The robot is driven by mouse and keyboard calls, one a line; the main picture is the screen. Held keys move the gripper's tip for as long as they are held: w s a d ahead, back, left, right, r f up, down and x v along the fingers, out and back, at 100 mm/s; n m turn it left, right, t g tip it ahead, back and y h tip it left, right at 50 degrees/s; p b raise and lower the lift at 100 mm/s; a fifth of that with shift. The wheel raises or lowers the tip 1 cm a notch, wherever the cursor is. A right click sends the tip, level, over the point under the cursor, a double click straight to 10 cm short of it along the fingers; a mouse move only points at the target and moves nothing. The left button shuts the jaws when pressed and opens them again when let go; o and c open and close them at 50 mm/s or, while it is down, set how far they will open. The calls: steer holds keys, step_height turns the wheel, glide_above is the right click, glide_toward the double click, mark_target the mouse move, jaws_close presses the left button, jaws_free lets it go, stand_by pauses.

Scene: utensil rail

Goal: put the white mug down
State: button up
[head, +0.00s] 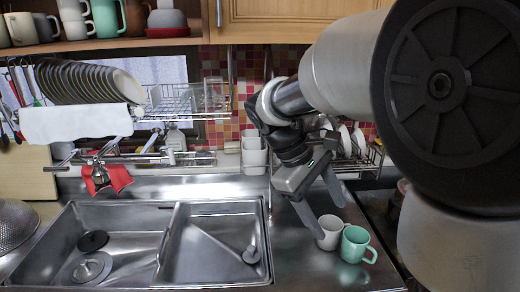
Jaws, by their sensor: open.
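The white mug (330,236) stands upright on the steel counter (302,268) to the right of the sink. My gripper (329,219) is open and points down at the mug from above and behind. One finger overlaps the mug's left edge in the picture, and the other finger ends above its rim. I cannot tell whether either finger touches the mug. The mug's handle is not clearly visible.
A green mug (354,245) stands close on the right of the white mug. The sink (120,245) lies to the left. A dish rack (195,100) with plates hangs above it. White cups (254,157) and another rack with dishes stand at the back.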

steer(key=w+a+f+n+h+b, duration=0.2)
steer(key=w+a+f+n+h, duration=0.1)
steer(key=w+f+h, duration=0.1)
steer(key=w+a+f+n+h+b, duration=0.2)
steer(key=w+f, duration=0.4)
steer(key=f, duration=0.3)
steer(key=w+a+f+n+h+b, duration=0.2)
steer(key=w+a+f+n+h, duration=0.2)
steer(key=w+f+h, duration=0.1)
steer(key=shift+w+a+f+n+t+h+b, duration=0.1)
steer(key=shift+a+f+n+t+h+b, duration=0.15)
steer(key=shift+f, duration=0.35)
steer(key=shift+w+a+f+n+t+h+b, duration=0.15)
steer(key=shift+f+h, duration=0.1)
steer(key=shift+f, duration=0.35)
glide_toward(327, 227)
steer(key=s+d+r, duration=0.2)
steer(key=s, duration=0.1)
steer(key=shift+s+d+r+b, duration=0.2)
steer(key=shift+d+r+b, duration=0.05)
steer(key=shift+r+b, duration=0.15)
steer(key=shift+w+d+b, duration=0.2)
steer(key=shift+d+b, duration=0.2)
steer(key=shift+d, duration=2.6)
steer(key=shift+c, duration=0.2)
steer(key=c, duration=1.1)
